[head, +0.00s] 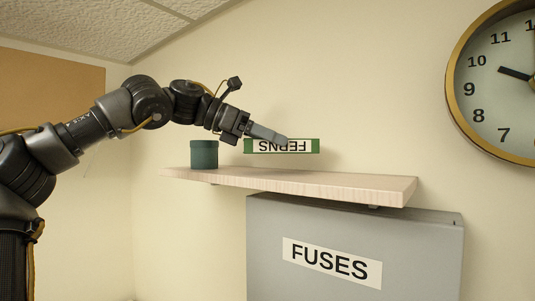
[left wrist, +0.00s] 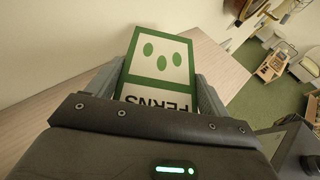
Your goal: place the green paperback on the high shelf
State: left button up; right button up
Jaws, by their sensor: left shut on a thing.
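The green paperback (head: 312,146) shows its green and white spine, lettered FERNS and upside down, in the head view. My left gripper (head: 283,140) is shut on it and holds it flat, a little above the high shelf (head: 350,189). A gap shows between book and board. In the left wrist view the paperback (left wrist: 160,60) lies between the two fingers (left wrist: 160,90), its cover green and white with green ovals. The pale wood shelf (left wrist: 60,105) shows below it there. My right gripper is in neither view.
A dark green canister (head: 204,154) stands on the shelf's left part, close to my left arm. A grey box labelled FUSES (head: 350,250) is under the shelf. A gold-rimmed clock (head: 500,80) hangs at the right. The shelf's right part is bare.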

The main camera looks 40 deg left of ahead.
pick_arm(q)
jog(key=shift+w+a+f, duration=0.15)
jog(key=shift+a+f, duration=0.1)
jog(key=f, duration=0.1)
jog(key=f+p, duration=0.2)
jog(key=shift+a, duration=0.25)
jog(key=shift+a+f, duration=0.1)
jog(key=shift+f, duration=0.1)
jog(key=shift+d+f, duration=0.1)
jog(key=shift+d, duration=0.1)
jog(key=o, duration=0.6)
jog(key=shift+f, duration=0.1)
jog(key=o, duration=0.4)
jog(key=shift+o, duration=0.2)
jog(key=shift+a, duration=0.1)
